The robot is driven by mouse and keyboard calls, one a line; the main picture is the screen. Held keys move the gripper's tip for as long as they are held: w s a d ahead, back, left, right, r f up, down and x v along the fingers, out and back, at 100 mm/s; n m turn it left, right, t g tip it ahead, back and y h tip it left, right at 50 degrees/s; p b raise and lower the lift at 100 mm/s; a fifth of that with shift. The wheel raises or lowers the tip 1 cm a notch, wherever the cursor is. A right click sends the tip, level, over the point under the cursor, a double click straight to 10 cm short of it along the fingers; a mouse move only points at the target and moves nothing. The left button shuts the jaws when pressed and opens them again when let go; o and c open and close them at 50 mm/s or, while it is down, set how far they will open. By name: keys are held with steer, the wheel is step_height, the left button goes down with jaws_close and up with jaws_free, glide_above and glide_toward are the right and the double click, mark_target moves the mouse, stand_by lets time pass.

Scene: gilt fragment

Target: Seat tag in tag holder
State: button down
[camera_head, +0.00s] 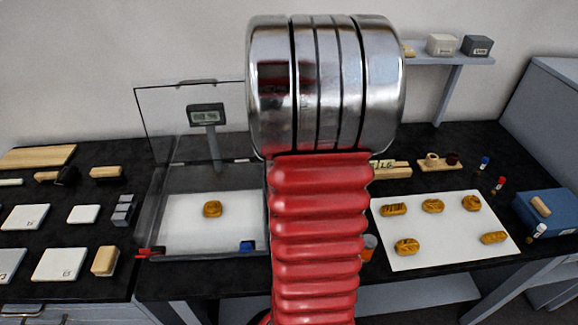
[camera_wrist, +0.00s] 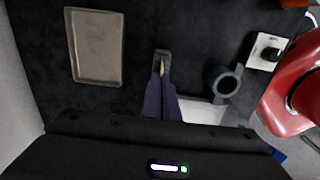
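My gripper (camera_wrist: 162,60) shows in the wrist view with its two dark fingers close together. A thin tan sliver, seen edge-on between the fingertips, looks like the tag (camera_wrist: 162,69); its face cannot be seen. In the head view my arm hides the gripper. A pale wooden block marked "16" (camera_head: 392,171), which looks like the tag holder, stands just right of my arm on the dark bench, its left end hidden. I cannot tell whether the marking is on the block or on a separate piece. The block cannot be made out in the wrist view.
A white mat (camera_head: 440,252) with several golden pieces lies at right. A clear-walled case (camera_head: 165,200) with one golden piece is left of my arm. A grey tray (camera_wrist: 95,80), a dark ring-shaped piece (camera_wrist: 224,83) and a white plate with black knob (camera_wrist: 262,40) surround the gripper.

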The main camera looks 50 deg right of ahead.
steer(key=c, duration=2.5)
jaws_free()
steer(key=shift+f, duration=0.1)
steer(key=o, duration=0.4)
step_height(320, 180, up, 12)
steer(key=shift+r, duration=0.1)
